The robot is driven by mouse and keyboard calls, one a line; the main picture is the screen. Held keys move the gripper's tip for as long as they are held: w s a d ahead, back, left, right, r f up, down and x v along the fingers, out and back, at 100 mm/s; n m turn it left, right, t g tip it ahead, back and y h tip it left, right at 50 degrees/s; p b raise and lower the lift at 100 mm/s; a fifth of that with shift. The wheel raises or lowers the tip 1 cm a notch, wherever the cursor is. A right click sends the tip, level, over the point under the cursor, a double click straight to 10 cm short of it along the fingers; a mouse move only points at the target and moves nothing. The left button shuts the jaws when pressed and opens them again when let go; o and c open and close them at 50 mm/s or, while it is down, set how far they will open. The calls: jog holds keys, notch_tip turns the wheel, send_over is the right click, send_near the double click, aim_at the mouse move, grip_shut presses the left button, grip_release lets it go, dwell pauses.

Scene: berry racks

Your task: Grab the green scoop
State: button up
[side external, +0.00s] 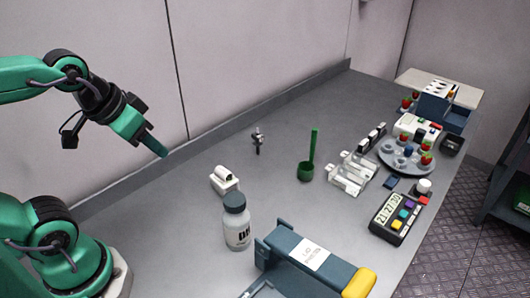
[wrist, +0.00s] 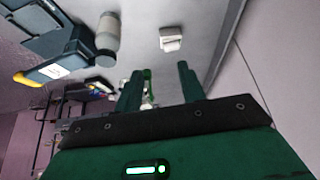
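The green scoop (side external: 306,172) stands on the grey table near its middle in the side view. Its bowl rests on the table and its handle points up. My gripper (side external: 158,150) is in the air above the table's left back part, well to the left of the scoop and not touching it. In the wrist view the two fingers of my gripper (wrist: 159,78) are apart, with nothing held between them. A bit of green, likely the scoop (wrist: 147,74), shows beyond the gap, partly hidden.
A grey-lidded bottle (side external: 237,225), a small white block (side external: 224,181) and a blue box (side external: 300,265) stand in front. Clear racks (side external: 352,174), a round berry rack (side external: 407,160) and a timer (side external: 396,214) lie right of the scoop. A wall runs behind the table.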

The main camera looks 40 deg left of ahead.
jog(key=shift+w+r, duration=0.1)
jog(key=w+d+r+g, duration=0.15)
jog(key=w+r, duration=0.25)
jog(key=w, duration=0.8)
jog(key=w+d+r+g, duration=0.1)
jog(key=w+d+r, duration=0.2)
jog(key=w, duration=0.9)
jog(key=w+d+f+g, duration=0.1)
jog(key=w+d+f, duration=0.1)
jog(key=w+f, duration=0.3)
jog(key=w+d+f+g, duration=0.1)
jog(key=w+d+f, duration=0.1)
jog(key=w+f, duration=0.2)
jog(key=w+d+f+g, duration=0.1)
jog(key=w+d+f, duration=0.1)
jog(key=w+f, duration=0.3)
jog(key=shift+w+d+f+m, duration=0.1)
jog(key=shift+w+f+m, duration=0.1)
jog(key=shift+w, duration=0.5)
jog(key=shift+w+d+f+m, duration=0.1)
jog(key=shift+w+f+m, duration=0.1)
jog(key=shift+w, duration=0.45)
jog(key=shift+w+d+f, duration=0.15)
jog(key=shift+w+f, duration=0.05)
jog(key=shift+f, duration=0.3)
jog(key=shift+f, duration=1.3)
